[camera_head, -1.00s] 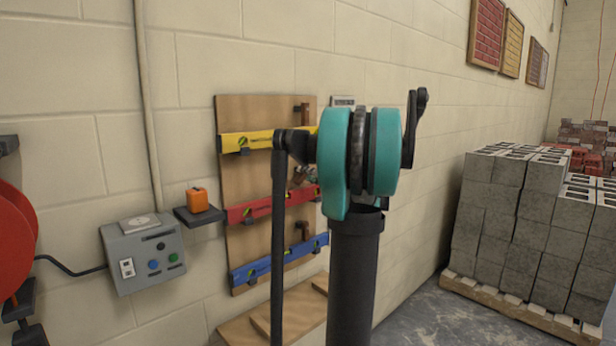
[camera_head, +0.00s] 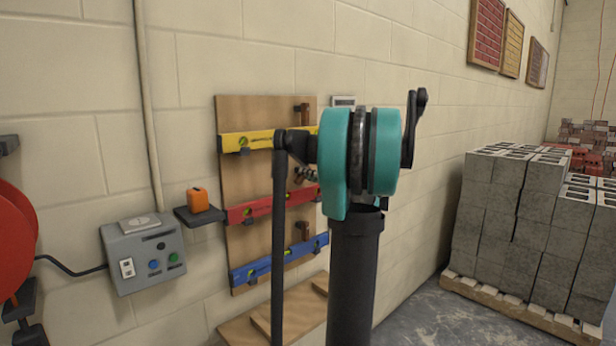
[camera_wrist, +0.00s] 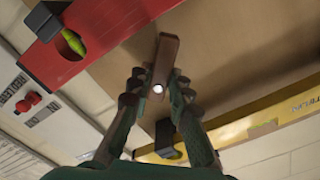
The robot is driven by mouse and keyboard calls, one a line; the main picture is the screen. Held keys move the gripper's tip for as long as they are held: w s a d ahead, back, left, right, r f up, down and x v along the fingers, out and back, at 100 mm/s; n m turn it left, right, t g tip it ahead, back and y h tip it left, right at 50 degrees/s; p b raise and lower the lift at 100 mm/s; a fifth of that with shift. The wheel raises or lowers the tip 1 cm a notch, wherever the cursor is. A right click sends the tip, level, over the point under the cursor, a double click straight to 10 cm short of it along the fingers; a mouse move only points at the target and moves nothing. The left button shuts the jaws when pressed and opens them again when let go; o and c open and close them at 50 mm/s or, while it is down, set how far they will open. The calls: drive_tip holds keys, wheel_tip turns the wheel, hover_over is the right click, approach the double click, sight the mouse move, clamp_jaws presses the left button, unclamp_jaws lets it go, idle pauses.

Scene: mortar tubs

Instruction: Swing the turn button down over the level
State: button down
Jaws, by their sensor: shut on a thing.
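A brown wooden turn button (camera_wrist: 163,62) with a shiny screw lies between my gripper's fingers in the wrist view. My gripper (camera_wrist: 158,86) is shut on it, one finger on each side. The button stands at a slant to the levels, and its free end points toward the red level's side without visibly overlapping it. The red level (camera_wrist: 105,30) is at upper left there; in the head view it is the middle level (camera_head: 245,211) on the board. The yellow level (camera_wrist: 265,122) is at lower right in the wrist view. My arm hides part of the board in the head view.
The wooden board (camera_head: 240,180) on the block wall also carries a blue level (camera_head: 250,272). A grey control box (camera_head: 143,253) and a small shelf (camera_head: 200,217) with an orange item (camera_head: 197,200) are to its left. Grey blocks (camera_head: 510,220) stand at right.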

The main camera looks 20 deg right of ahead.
drive_tip(key=shift+w+d+f+n, duration=0.1)
drive_tip(key=shift+d+n, duration=0.1)
drive_tip(key=shift+n, duration=1.95)
drive_tip(key=shift+d+f+n, duration=0.1)
drive_tip(key=shift+d+n, duration=0.05)
drive_tip(key=shift+n, duration=2)
drive_tip(key=c, duration=1.4)
unclamp_jaws()
drive_tip(key=v, duration=1.2)
